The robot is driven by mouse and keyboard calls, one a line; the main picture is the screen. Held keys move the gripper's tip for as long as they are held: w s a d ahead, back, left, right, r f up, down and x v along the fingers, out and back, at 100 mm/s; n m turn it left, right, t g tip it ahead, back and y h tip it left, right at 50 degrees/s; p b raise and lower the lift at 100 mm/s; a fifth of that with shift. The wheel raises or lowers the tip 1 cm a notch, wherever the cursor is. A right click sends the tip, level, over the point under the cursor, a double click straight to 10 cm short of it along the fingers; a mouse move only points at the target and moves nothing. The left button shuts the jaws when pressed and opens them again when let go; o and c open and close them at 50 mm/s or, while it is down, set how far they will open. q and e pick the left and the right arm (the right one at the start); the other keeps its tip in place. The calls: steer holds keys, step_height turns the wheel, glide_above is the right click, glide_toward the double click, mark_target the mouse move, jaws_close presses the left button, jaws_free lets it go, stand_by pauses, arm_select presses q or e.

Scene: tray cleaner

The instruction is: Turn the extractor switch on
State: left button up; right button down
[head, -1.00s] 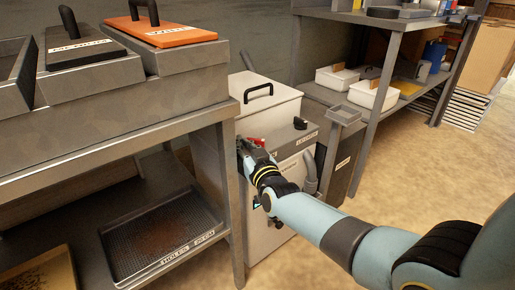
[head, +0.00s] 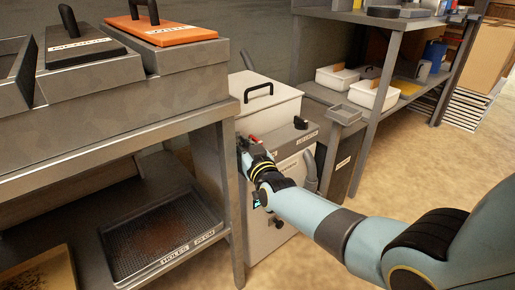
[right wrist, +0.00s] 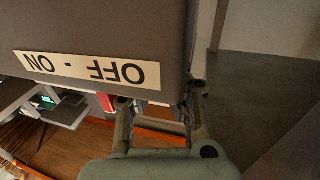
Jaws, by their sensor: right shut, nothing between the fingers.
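In the right wrist view an OFF - ON label (right wrist: 84,68) appears upside down on a dark grey panel. My right gripper (right wrist: 160,104) is just below that panel, its tips partly hidden. A red patch (right wrist: 107,101) shows beside it. My left gripper is not in view.
A steel bench (head: 150,130) with lidded containers stands close on the left of my gripper. A black knob (head: 300,123) sits on the extractor's panel. A grey hose (head: 311,170) runs down its right side. Open floor (head: 420,180) lies to the right.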

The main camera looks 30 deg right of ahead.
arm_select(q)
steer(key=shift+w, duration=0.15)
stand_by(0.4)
arm_select(e)
steer(key=shift+s, duration=0.15)
steer(key=s+a+p, duration=0.1)
steer(key=s+p, duration=0.1)
steer(key=s, duration=1.1)
steer(key=s+f+n+g+y+p, duration=0.1)
steer(key=s+f+g+p, duration=0.35)
steer(key=s+f, duration=0.65)
steer(key=s+f+n+g+y+p, duration=0.1)
steer(key=s+f+g+p, duration=0.5)
steer(key=s, duration=0.8)
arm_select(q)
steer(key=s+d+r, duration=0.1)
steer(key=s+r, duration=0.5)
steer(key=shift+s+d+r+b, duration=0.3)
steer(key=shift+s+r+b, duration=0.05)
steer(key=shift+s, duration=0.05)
arm_select(e)
steer(key=s+d+f+g, duration=0.1)
steer(key=s+f+g, duration=0.2)
steer(key=s, duration=1)
steer(key=s+d+f+g, duration=0.1)
steer(key=s+f+g, duration=0.3)
steer(key=s, duration=1)
steer(key=shift+d+f+h, duration=0.3)
steer(key=shift+f+h, duration=0.1)
steer(key=shift+f, duration=0.4)
